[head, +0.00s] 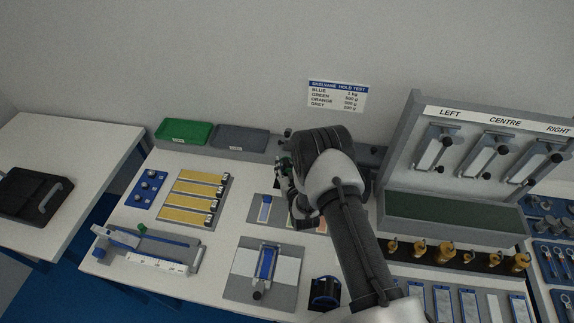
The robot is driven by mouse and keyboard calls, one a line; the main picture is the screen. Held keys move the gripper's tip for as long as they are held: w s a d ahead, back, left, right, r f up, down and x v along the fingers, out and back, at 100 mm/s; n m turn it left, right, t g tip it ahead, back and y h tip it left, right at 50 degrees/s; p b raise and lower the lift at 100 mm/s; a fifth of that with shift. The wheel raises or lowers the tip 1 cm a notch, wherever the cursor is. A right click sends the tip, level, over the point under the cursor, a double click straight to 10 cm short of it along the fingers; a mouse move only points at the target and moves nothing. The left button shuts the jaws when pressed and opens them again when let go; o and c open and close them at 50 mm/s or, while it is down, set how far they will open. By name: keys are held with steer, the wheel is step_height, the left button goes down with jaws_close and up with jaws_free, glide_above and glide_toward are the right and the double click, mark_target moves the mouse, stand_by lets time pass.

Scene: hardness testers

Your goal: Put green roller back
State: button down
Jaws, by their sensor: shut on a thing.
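My gripper (288,178) is over the back middle of the white table, seen from behind and largely covered by my own wrist. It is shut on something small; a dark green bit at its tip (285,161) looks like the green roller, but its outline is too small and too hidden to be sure. More of the plate, with an orange patch, is partly hidden by my arm.
A green tray (184,131) and a grey tray (241,138) stand at the back left. A row of yellow strips (196,195) lies in front of them. A tall panel with hanging tools (440,148) and brass weights (445,249) are right of my arm. A wall sign (337,95) hangs behind.

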steer(key=shift+f+b, duration=0.35)
steer(key=shift+b, duration=0.1)
steer(key=c, duration=1.5)
jaws_free()
steer(key=shift+s+f, duration=0.15)
steer(key=o, duration=0.7)
steer(key=shift+c, duration=0.2)
steer(key=shift+r, duration=0.2)
